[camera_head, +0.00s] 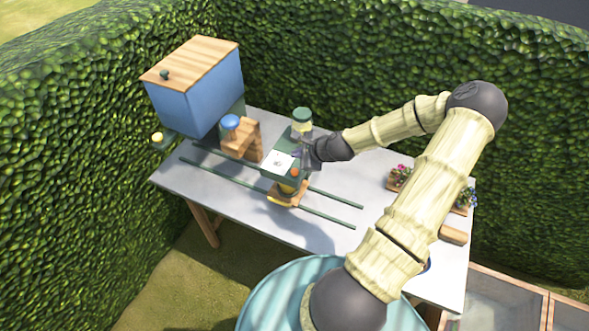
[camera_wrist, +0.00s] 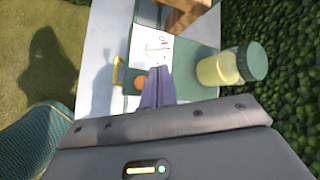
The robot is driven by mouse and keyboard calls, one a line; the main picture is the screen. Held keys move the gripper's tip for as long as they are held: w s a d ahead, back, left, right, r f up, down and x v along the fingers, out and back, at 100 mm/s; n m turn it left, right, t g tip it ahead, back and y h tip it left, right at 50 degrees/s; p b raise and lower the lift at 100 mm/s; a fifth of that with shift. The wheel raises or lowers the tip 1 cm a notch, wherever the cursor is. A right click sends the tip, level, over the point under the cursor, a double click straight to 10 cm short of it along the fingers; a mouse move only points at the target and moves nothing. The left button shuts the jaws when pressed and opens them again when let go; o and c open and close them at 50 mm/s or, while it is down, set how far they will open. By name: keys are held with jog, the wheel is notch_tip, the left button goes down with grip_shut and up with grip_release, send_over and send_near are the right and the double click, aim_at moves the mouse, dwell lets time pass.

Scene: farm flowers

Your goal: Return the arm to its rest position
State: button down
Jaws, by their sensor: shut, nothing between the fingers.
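My arm bends over the white table (camera_head: 240,205) from the lower right of the head view. My gripper (camera_head: 298,154) hangs close above a green stand that carries a white card (camera_head: 280,162) with a small drawing. In the wrist view my gripper (camera_wrist: 158,75) is shut, its purple-grey fingers together with nothing between them. The fingertips appear just in front of the card (camera_wrist: 155,48). Whether they touch it or the stand, I cannot tell.
A jar with a green lid (camera_head: 301,118) stands beside the gripper. An orange knob (camera_wrist: 140,82) is close to the fingers. A blue box (camera_head: 200,100) stands at the back left. Flower pots (camera_head: 400,178) stand at the right. Green rails (camera_head: 320,212) cross the table; hedges enclose it.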

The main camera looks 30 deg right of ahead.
dwell(0.6)
jog(key=shift+s+a+f+n, duration=0.1)
jog(key=shift+a+f+n, duration=0.05)
jog(key=shift+a+n, duration=0.2)
jog(key=s+a+f+n+g+b, duration=0.1)
jog(key=s+a+n+g+b, duration=0.4)
jog(key=a+n, duration=0.45)
jog(key=s+a+r+n+h+b, duration=0.1)
jog(key=s+a+r+n+b, duration=0.1)
jog(key=s+r+n, duration=0.2)
jog(key=s+a+r+n+g+h+b, duration=0.1)
jog(key=s+a+r+n+h+b, duration=0.1)
jog(key=s+n, duration=0.6)
notch_tip(320, 180, up, 2)
jog(key=shift+s+a+r+n, duration=0.1)
jog(key=shift+s+a+n, duration=0.25)
jog(key=shift+a, duration=0.5)
jog(key=shift+w, duration=0.1)
jog(key=shift+d, duration=0.1)
